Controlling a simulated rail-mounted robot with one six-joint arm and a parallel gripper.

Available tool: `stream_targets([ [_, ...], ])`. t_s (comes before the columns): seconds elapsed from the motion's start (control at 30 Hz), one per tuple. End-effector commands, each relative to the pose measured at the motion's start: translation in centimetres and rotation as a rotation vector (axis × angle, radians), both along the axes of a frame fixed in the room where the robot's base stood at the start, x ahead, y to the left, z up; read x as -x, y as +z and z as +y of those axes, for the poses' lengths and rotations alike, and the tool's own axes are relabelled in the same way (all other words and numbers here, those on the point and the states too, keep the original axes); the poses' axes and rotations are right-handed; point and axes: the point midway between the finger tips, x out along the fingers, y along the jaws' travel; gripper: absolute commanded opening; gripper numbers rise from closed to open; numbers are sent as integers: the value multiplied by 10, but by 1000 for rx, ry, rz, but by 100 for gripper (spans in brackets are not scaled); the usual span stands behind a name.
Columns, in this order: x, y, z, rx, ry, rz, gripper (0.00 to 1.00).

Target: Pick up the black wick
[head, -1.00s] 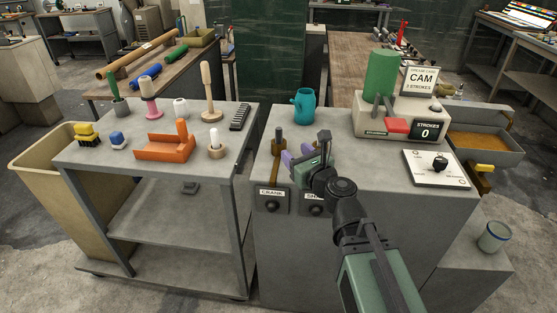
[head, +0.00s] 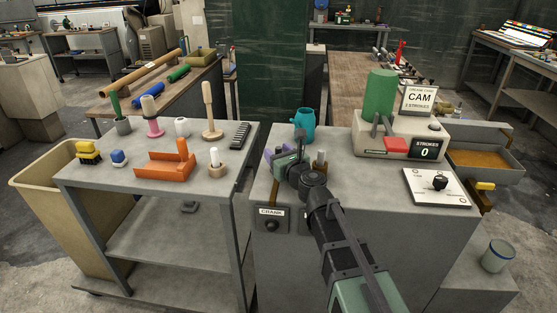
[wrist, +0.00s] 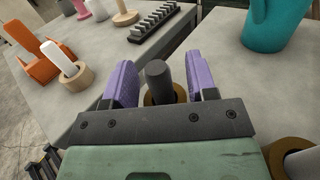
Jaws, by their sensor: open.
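The black wick (wrist: 158,76) is a short dark upright cylinder standing in a brass-coloured ring holder (wrist: 178,92). In the wrist view it is between the two purple fingers of my gripper (wrist: 164,70), with room visible on either side. The gripper is open. In the head view my gripper (head: 276,152) is over the left part of the grey cabinet top, above the crank label, and it hides the wick.
A pale wick in a brass holder (head: 319,161) stands just right of my gripper. A teal jug (head: 304,124) stands behind. The cart (head: 125,185) at left carries an orange tray (head: 165,166) and a black rack (head: 240,135). The cam counter (head: 395,143) is at right.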

Motion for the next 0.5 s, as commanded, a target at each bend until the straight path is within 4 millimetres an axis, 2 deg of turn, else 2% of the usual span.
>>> stream_targets([
  [0.13, 1, 0, 0, 0, 0, 0, 52],
  [0.4, 1, 0, -1, 0, 0, 0, 11],
  [0.5, 1, 0, -1, 0, 0, 0, 0],
])
